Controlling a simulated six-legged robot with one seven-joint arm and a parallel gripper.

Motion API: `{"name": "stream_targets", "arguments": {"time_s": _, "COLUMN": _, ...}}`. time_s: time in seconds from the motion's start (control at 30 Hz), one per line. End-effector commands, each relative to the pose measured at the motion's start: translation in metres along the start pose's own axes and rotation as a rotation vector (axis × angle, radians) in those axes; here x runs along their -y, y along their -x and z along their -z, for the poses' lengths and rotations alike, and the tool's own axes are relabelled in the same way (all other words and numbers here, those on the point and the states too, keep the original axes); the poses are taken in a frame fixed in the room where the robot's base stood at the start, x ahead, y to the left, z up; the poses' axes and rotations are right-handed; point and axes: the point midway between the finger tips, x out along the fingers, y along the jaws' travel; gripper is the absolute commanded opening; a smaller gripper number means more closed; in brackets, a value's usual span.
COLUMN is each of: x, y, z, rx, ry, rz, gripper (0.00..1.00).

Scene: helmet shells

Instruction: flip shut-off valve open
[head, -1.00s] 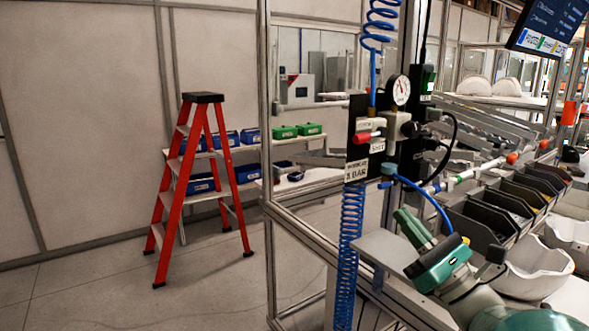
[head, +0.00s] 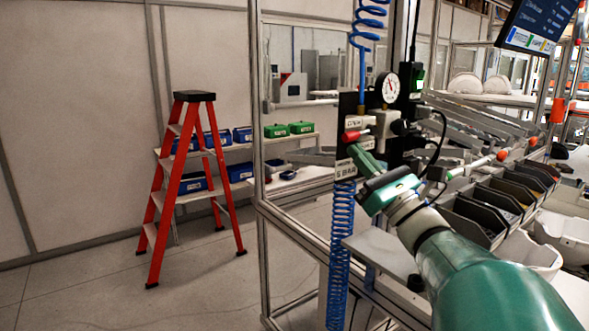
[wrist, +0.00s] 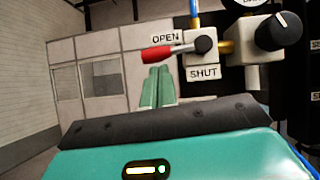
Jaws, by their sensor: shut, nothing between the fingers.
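The shut-off valve has a red lever (wrist: 162,53) on a pale body with a dark pivot. In the wrist view the lever points left and slightly down, between an OPEN label (wrist: 166,37) above and a SHUT label (wrist: 203,73) below. In the head view the red lever (head: 353,136) is on the black panel under the gauge. My gripper (head: 354,152) has green fingers, shut and empty, just below the lever. In the wrist view the fingertips (wrist: 157,70) appear right under the red grip; I cannot tell if they touch it.
A pressure gauge (head: 388,87) and a black knob (wrist: 280,31) are close to the valve. Blue coiled hoses (head: 341,250) hang above and below the panel. Dark parts bins (head: 490,205) are to the right. A red stepladder (head: 183,190) stands left on open floor.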

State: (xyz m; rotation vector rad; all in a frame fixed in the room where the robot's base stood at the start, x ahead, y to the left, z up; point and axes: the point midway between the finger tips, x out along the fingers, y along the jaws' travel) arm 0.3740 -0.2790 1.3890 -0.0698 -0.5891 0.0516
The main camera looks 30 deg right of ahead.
Motion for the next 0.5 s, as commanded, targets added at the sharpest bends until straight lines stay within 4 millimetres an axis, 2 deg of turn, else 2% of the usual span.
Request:
{"name": "stream_targets", "arguments": {"time_s": 0.3, "x": 0.000, "y": -0.001, "z": -0.001, "rx": 0.000, "ry": 0.001, "rz": 0.000, "gripper": 0.00}}
{"name": "stream_targets", "arguments": {"time_s": 0.5, "x": -0.003, "y": -0.009, "z": -0.011, "rx": 0.002, "ry": 0.001, "rz": -0.003, "gripper": 0.00}}
